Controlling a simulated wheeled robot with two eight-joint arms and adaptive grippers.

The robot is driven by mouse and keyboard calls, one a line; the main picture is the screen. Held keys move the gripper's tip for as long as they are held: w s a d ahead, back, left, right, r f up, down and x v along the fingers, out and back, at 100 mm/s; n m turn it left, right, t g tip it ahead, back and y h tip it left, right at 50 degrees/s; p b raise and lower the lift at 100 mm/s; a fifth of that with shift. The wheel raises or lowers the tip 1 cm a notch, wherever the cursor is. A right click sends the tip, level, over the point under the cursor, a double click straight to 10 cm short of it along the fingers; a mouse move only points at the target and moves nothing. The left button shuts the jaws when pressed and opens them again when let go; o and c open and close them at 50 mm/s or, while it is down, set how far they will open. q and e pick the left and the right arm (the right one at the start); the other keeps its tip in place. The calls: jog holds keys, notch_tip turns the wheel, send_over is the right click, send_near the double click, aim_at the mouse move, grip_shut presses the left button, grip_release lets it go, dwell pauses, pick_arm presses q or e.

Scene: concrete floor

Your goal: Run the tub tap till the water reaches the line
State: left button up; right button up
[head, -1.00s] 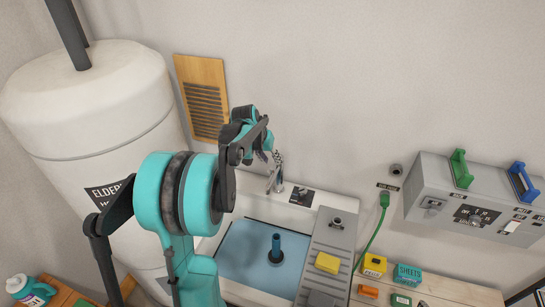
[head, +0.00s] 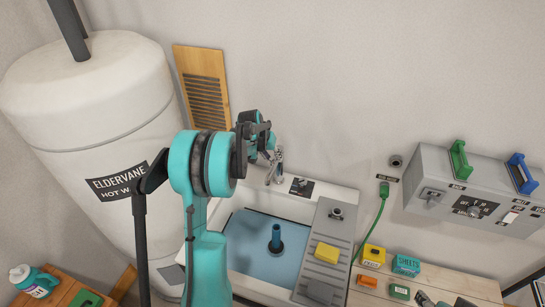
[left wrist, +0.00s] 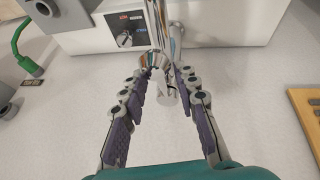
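The tub (head: 340,262) holds blue water (head: 245,245) around an upright blue standpipe (head: 276,238). I cannot make out a fill line. The chrome tap (head: 278,165) stands at the tub's back edge, partly hidden by my left gripper (head: 270,152). In the left wrist view, the tap (left wrist: 158,25) comes down between the fingers of my left gripper (left wrist: 168,75). The fingers are spread on either side of it, and I cannot tell whether they touch it. Dark grey tips at the bottom edge of the head view seem to be my right gripper (head: 443,301), mostly cut off.
A dial plate (head: 302,187) sits beside the tap. A yellow sponge (head: 327,253) lies on the grey drainboard (head: 318,270). A white water tank (head: 90,100) stands left. A grey control box (head: 450,195) is on the wall above a bench with small boxes (head: 406,265).

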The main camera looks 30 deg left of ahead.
pick_arm(q)
grip_shut()
jog(key=shift+w+a+r+g+h+p, duration=0.15)
jog(key=shift+r+g+p, duration=0.15)
jog(key=shift+g, duration=0.15)
jog(key=shift+w+d+r+g+h+p, duration=0.1)
jog(key=shift+w+r+g+p, duration=0.15)
jog(key=shift+g, duration=0.25)
jog(key=shift+w+a+r+g+h+p, duration=0.1)
jog(key=shift+r+g+p, duration=0.05)
jog(key=shift+r+g, duration=0.25)
grip_release()
jog(key=shift+s, duration=0.1)
jog(key=v, duration=1.2)
